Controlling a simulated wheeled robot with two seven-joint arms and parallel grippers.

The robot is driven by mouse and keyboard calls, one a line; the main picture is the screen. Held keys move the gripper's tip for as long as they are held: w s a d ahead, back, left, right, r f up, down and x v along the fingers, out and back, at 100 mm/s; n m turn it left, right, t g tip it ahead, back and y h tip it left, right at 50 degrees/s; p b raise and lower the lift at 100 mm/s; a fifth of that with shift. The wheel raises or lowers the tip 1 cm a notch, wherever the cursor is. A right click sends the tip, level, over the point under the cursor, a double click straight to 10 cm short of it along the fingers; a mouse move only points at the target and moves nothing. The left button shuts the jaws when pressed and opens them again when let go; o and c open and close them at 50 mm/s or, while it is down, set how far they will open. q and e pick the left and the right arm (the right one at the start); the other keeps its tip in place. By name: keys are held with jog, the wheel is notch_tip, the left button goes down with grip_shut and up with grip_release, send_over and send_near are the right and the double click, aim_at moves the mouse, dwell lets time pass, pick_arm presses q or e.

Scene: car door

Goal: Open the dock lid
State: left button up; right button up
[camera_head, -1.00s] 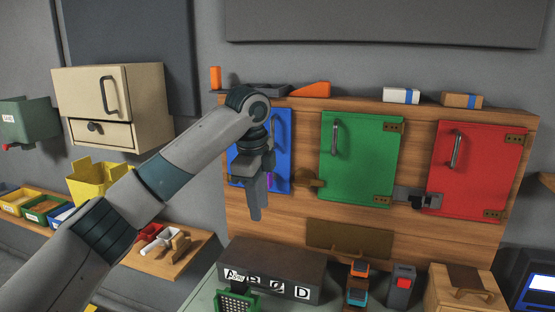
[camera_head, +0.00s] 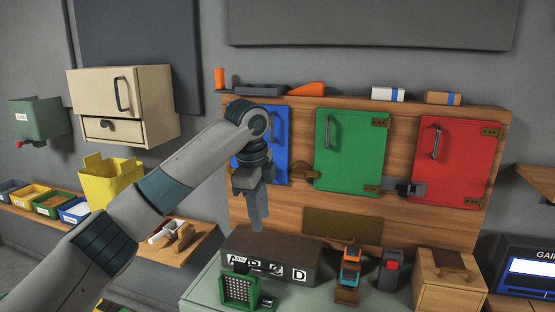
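I cannot tell for sure which thing is the dock lid. A dark box (camera_head: 262,248) with white letter labels stands on the pale bench below the wooden panel. A wooden box (camera_head: 446,293) with a handle on its top stands at the lower right, and its top looks shut. My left gripper (camera_head: 258,212) points down in front of the blue door (camera_head: 277,165) and above the dark box, apart from the box. Its fingers show edge-on, with nothing seen between them. My arm hides part of the blue door. My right gripper is not in view.
The wooden panel also carries a shut green door (camera_head: 350,152) and a shut red door (camera_head: 470,160). A green perforated holder (camera_head: 240,291), small devices (camera_head: 350,272) and a red-topped grey device (camera_head: 390,268) crowd the bench. A cream cabinet (camera_head: 105,92) hangs at left.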

pick_arm(q)
jog(key=s+d+f+n+h, duration=0.15)
jog(key=s+f, duration=0.35)
jog(key=f, duration=0.6)
jog(key=s+f+n+h, duration=0.1)
jog(key=s+f+n, duration=0.2)
jog(key=s+f, duration=0.55)
jog(key=s+f+n+h, duration=0.1)
jog(key=s+f+n, duration=0.2)
jog(key=f, duration=1)
jog(key=s+a+f+n+t, duration=0.1)
jog(key=s+a+f+n, duration=0.3)
jog(key=s, duration=0.3)
jog(key=s+a+f+n, duration=0.3)
jog(key=s+a+f, duration=0.2)
jog(key=s, duration=0.3)
jog(key=s+a+n+y, duration=0.45)
jog(key=s+a, duration=0.65)
jog(key=s, duration=0.4)
notch_tip(320, 180, down, 28)
jog(key=s+a+f+g, duration=0.1)
jog(key=s+a+f, duration=0.1)
jog(key=s+f, duration=1.4)
notch_tip(320, 180, down, 2)
jog(key=shift+s+f, duration=0.1)
jog(key=shift+s, duration=0.1)
